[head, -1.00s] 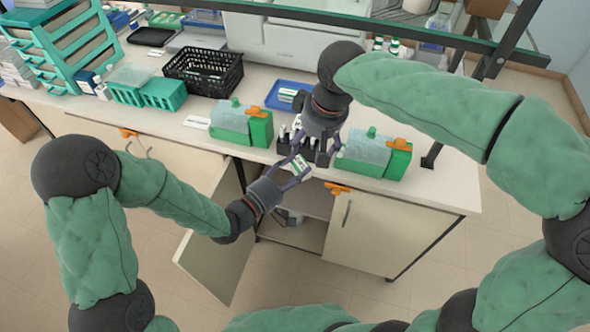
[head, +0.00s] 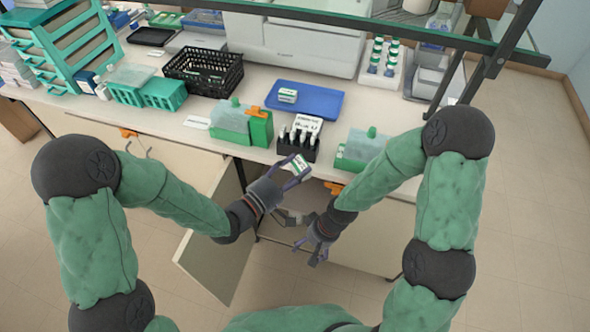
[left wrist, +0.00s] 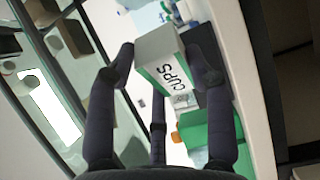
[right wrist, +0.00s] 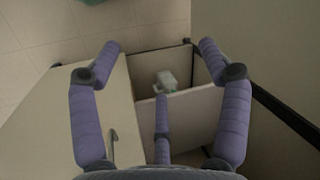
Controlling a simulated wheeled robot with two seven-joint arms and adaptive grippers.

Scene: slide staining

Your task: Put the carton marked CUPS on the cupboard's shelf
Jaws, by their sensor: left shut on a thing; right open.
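The carton marked CUPS (head: 298,165) is small, white and green. My left gripper (head: 296,172) is shut on it, in front of the bench edge. In the left wrist view the carton (left wrist: 166,68) sits between the fingers with its CUPS label readable. The cupboard's open door (head: 212,250) hangs out at the left of the opening. The shelf (head: 312,200) shows partly behind my arms. My right gripper (head: 307,254) is open and empty, low in front of the cupboard. In the right wrist view its fingers (right wrist: 160,62) are spread before the cupboard interior.
On the bench stand a black vial rack (head: 297,148), a blue tray (head: 315,99) with a small carton (head: 288,95), a black basket (head: 204,72) and green boxes (head: 260,128). A pale object (right wrist: 165,82) stands inside the cupboard. The floor in front is clear.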

